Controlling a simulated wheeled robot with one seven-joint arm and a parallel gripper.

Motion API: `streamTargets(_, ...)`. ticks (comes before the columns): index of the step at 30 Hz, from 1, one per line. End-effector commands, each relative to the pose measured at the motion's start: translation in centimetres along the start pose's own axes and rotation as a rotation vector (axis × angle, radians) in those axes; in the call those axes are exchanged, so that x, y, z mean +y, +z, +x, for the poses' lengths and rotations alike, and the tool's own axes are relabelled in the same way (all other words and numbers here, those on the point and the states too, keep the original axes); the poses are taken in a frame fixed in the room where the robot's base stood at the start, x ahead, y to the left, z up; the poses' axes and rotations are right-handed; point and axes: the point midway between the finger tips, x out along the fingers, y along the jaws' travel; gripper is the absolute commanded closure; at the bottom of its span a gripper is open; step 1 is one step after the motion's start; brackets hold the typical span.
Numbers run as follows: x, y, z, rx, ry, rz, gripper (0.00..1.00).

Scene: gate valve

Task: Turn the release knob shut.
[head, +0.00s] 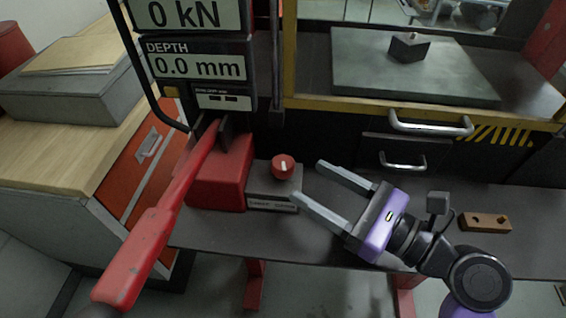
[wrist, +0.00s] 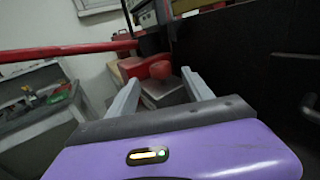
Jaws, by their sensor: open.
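The release knob (head: 283,166) is a small red round knob with a white mark, on top of a grey block (head: 262,184) beside a red housing (head: 222,176). My gripper (head: 308,182) is open and empty, just right of the knob, its two grey fingers pointing left towards it. In the wrist view the red knob (wrist: 161,70) shows ahead, between the two open fingers (wrist: 160,88) and beyond their tips. The knob and the fingers look apart. The label on the block's front is too small to read surely.
A long red lever (head: 160,225) slants from the housing to the lower left. Displays above read 0 kN (head: 185,14) and 0.0 mm (head: 198,66). A wooden block (head: 485,223) lies on the dark bench at right. Drawer handles (head: 430,123) stick out behind my gripper.

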Motion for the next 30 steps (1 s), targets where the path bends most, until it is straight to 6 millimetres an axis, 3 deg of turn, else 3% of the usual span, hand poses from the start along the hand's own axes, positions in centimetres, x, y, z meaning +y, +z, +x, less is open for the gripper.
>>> streamTargets(15, 0.0, 0.1, 6.8, -0.001, -0.001, -0.001, 0.41)
streamTargets(26, 0.0, 0.0, 7.5, 0.000, -0.003, -0.002, 0.41)
streamTargets(27, 0.0, 0.0, 7.5, 0.000, -0.003, -0.002, 0.43)
streamTargets(30, 0.0, 0.0, 7.5, 0.000, -0.003, -0.002, 0.62)
